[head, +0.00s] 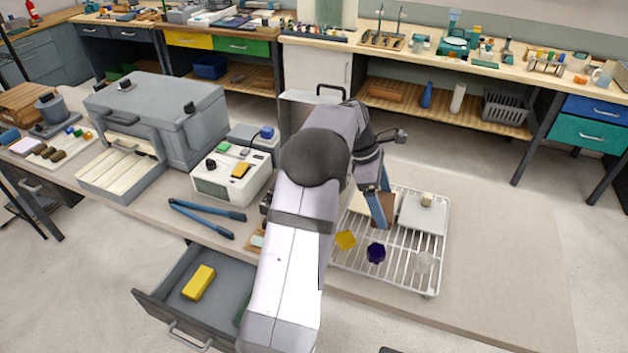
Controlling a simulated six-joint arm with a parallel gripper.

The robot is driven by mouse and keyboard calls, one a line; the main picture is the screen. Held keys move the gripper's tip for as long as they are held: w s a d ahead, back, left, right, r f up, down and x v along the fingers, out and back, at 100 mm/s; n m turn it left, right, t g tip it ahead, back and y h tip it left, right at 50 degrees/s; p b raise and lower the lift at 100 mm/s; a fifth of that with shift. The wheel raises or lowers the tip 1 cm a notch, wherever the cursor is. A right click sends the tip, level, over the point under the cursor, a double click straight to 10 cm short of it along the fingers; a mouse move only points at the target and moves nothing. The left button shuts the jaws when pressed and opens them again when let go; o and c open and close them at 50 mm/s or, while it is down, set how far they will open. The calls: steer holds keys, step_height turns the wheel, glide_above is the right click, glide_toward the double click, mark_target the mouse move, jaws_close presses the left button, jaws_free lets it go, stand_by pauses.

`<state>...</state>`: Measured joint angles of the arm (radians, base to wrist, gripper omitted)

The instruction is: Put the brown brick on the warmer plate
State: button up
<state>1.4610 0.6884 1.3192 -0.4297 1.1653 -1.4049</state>
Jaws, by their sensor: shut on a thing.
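My gripper (381,222) points down over the white wire rack on the bench. Its blue fingers are shut on the brown brick (390,207), which shows beside and behind the fingertips; the fingers hide part of it. I cannot tell whether the brick touches what is below it. A pale grey plate (423,219) with a small beige block on it is just right of the brick. A cream flat piece (360,203) shows to the left of the fingers, partly hidden by my arm. I cannot tell which of these is the warmer plate.
The wire rack (397,270) carries a yellow piece (345,240), a dark purple piece (376,253) and a clear piece (422,262) at its front. An open drawer (222,290) holds a yellow block (199,283). Blue-handled tongs (207,214) lie left. The bench right of the rack is clear.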

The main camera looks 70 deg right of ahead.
steer(key=w+d+r+n+t+h, duration=0.1)
steer(key=w+d+n, duration=0.3)
steer(key=w+n, duration=0.4)
steer(key=w+d+r+n+t+h, duration=0.2)
steer(key=w+n, duration=0.6)
steer(key=w, duration=0.7)
steer(key=shift+d+r+n+t+h, duration=0.3)
steer(key=shift+d+t+h, duration=0.3)
steer(key=shift+d, duration=0.6)
steer(key=shift+f+p, duration=1.7)
steer(key=shift+f, duration=3.3)
steer(key=shift+f, duration=0.2)
steer(key=o, duration=1.2)
